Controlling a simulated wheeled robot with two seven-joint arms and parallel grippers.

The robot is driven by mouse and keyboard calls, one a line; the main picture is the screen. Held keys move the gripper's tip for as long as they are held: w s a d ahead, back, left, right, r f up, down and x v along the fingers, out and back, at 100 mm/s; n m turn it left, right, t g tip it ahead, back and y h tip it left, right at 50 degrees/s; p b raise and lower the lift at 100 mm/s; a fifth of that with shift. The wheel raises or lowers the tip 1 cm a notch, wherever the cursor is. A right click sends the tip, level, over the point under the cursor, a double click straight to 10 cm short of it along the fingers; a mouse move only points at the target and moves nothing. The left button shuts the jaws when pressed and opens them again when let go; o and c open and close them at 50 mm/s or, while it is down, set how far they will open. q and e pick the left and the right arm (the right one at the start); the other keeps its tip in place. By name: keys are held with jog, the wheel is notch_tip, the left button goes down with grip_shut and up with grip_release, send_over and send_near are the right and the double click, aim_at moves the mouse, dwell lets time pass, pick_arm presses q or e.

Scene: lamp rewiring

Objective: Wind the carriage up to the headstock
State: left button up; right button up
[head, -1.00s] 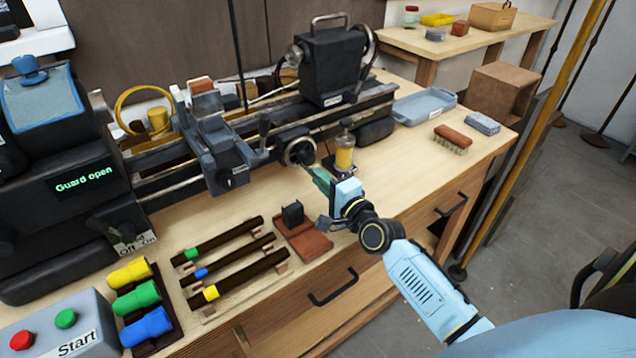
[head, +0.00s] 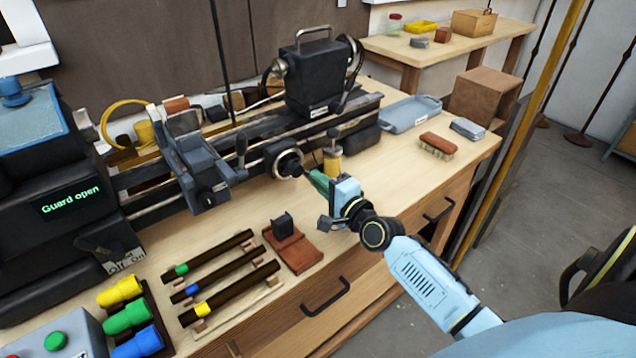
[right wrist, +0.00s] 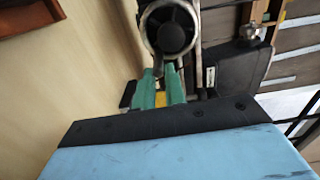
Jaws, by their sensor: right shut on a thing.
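The grey carriage (head: 197,165) sits on the lathe bed, right of the dark headstock (head: 70,215), with a stretch of bed between them. The carriage handwheel (head: 287,160) is on the front, at the right of the carriage; in the right wrist view it shows as a dark hub in a pale ring (right wrist: 170,28). My right gripper (head: 316,180) is at the wheel's lower right, its green fingers shut on the wheel's handle. The fingers also show in the right wrist view (right wrist: 162,88) and mostly hide the handle. My left gripper is not in view.
The tailstock (head: 320,80) stands farther right on the bed. A yellow oiler (head: 332,162) stands close behind my right gripper. Rods on a rack (head: 228,275), a reddish block stand (head: 292,250) and coloured handles (head: 125,318) lie on the bench front. The headstock screen reads "Guard open".

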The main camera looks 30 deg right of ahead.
jog(key=shift+a+r+p, duration=0.25)
jog(key=shift+r+p, duration=0.45)
jog(key=shift+r, duration=0.45)
jog(key=shift+a+r+p, duration=0.25)
jog(key=shift+r+p, duration=0.4)
jog(key=shift+p, duration=0.15)
jog(key=shift+a+r+p, duration=0.2)
jog(key=shift+r+p, duration=0.4)
jog(key=shift+p, duration=0.25)
jog(key=shift+a+r+p, duration=0.25)
jog(key=shift+r+p, duration=0.4)
jog(key=shift+p, duration=0.15)
jog(key=shift+o, duration=0.2)
jog(key=shift+a+r+p, duration=0.1)
jog(key=shift+a+p, duration=0.35)
jog(key=shift+a, duration=0.1)
jog(key=shift+s+a+f, duration=0.15)
jog(key=shift+a+f, duration=0.05)
jog(key=shift+a, duration=0.7)
jog(key=shift+c, duration=0.2)
jog(key=shift+a+f, duration=0.3)
jog(key=shift+a, duration=0.25)
jog(key=shift+f, duration=0.1)
grip_shut()
